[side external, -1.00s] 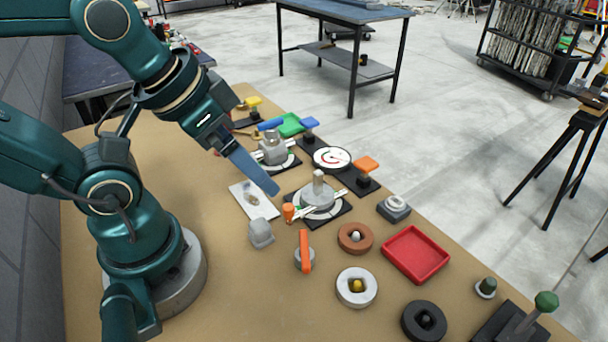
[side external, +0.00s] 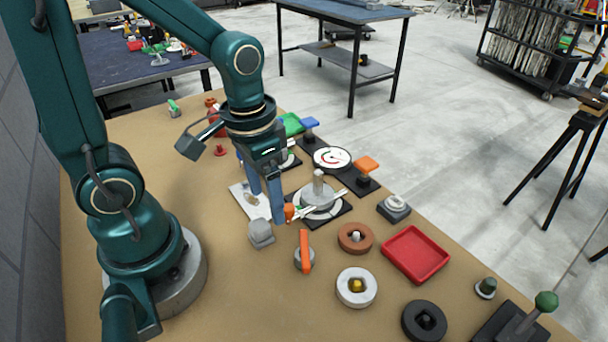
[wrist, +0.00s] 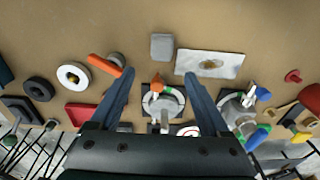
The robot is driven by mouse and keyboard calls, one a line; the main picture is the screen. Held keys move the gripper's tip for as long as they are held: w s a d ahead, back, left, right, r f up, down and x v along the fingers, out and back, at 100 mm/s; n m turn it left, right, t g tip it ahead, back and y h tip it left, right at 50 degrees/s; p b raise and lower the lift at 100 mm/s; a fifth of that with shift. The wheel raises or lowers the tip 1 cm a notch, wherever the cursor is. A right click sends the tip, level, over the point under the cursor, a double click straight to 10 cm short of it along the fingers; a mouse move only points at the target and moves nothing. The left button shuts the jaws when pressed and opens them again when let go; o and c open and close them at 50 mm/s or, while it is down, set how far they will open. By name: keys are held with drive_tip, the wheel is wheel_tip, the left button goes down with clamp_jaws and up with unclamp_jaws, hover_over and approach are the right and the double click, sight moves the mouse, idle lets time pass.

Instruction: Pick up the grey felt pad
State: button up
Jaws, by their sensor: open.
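A small grey squarish block (side external: 261,233), the piece that best fits the grey felt pad, sits on the tan tabletop. In the wrist view the grey piece (wrist: 162,47) lies just beyond my fingertips, roughly centred between them. My gripper (side external: 266,207) points down with its two blue fingers apart and nothing between them. In the side view its near fingertip is just above and beside the grey piece. In the wrist view my open gripper (wrist: 158,73) frames a round clamp with an orange tip (wrist: 158,82) farther below.
A pale rectangular plate (wrist: 210,64) lies close beside the grey piece. An orange-handled part (side external: 305,252), a brown ring (side external: 355,238) and a red tray (side external: 415,254) stand to the right. Bare tabletop lies on the arm's side of the grey piece.

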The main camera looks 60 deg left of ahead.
sight(264, 221)
drive_tip(key=shift+s+a+f+g, duration=0.1)
drive_tip(key=shift+s+f+g, duration=0.1)
drive_tip(key=shift+f, duration=0.3)
drive_tip(key=shift+s+f+g, duration=0.15)
drive_tip(key=shift+f+g, duration=0.05)
drive_tip(key=shift+f, duration=2.5)
clamp_jaws()
drive_tip(key=shift+r, duration=0.15)
drive_tip(key=shift+w+r, duration=0.1)
drive_tip(key=shift+r, duration=0.75)
wheel_tip(264, 221, up, 2)
drive_tip(key=shift+r, duration=0.2)
drive_tip(key=s+a+r, duration=0.5)
drive_tip(key=a+r, duration=0.1)
drive_tip(key=a, duration=0.4)
drive_tip(key=shift+a+r, duration=0.3)
drive_tip(key=shift+r, duration=0.05)
